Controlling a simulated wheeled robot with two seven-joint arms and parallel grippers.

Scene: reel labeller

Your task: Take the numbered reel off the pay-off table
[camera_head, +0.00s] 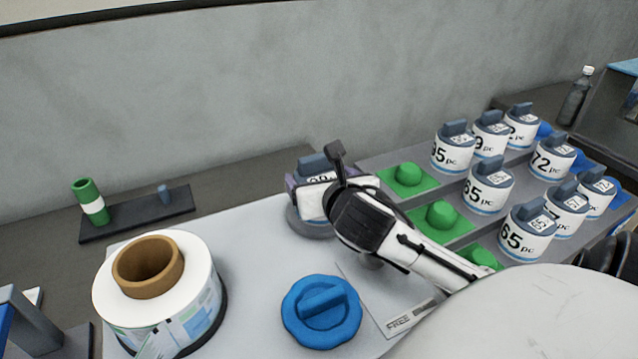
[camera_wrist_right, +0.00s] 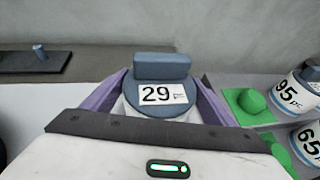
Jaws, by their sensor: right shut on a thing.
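The numbered reel (camera_wrist_right: 160,96) has a grey-blue top with a raised bar handle and a white tag reading 29. In the head view the same reel (camera_head: 313,166) stands upright at the table's back edge, partly hidden by my gripper. My right gripper (camera_head: 322,188) is shut on it, and its purple fingers press both sides in the right wrist view. A round grey base, likely the pay-off table (camera_head: 306,226), shows directly beneath the reel; whether they touch is hard to tell. My left gripper is not in view.
A rack at right holds several numbered white reels (camera_head: 489,190) and green pads (camera_head: 408,176). A big label roll (camera_head: 205,270) and a blue round knob-like piece (camera_head: 320,330) stand on the white table (camera_head: 255,245). A green tube (camera_head: 92,205) stands on a dark tray (camera_head: 140,212).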

